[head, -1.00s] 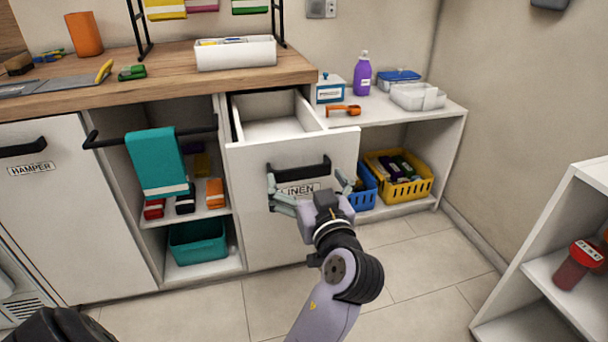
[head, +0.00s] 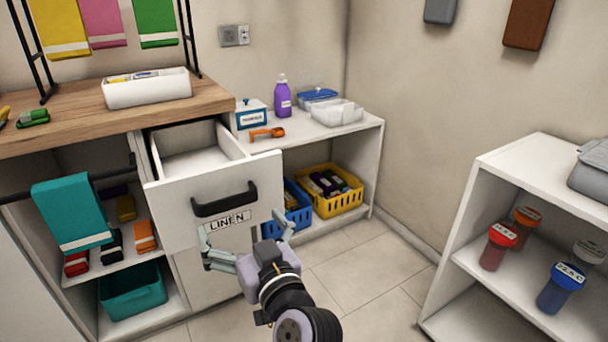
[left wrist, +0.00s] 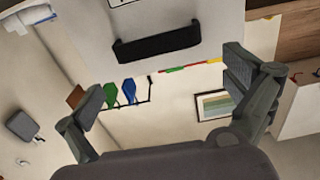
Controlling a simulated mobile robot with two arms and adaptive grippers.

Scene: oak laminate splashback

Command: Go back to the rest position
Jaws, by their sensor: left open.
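My left gripper (head: 243,232) is open and empty in the head view, in front of the white LINEN drawer and a little below its black handle (head: 224,199). The drawer front (head: 262,180) stands pulled out, and its bare inside shows from above. In the left wrist view, the two fingers of my left gripper (left wrist: 163,88) are spread wide with nothing between them. The black handle (left wrist: 158,45) shows there beyond the fingertips, apart from them. My right gripper is in neither view.
A teal towel (head: 73,213) hangs on a rail left of the drawer. A yellow basket (head: 335,204) and a blue basket (head: 292,222) stand on the low shelf to its right. A white shelf unit (head: 535,165) with lidded jars stands at the right. Floor (head: 365,275) between is clear.

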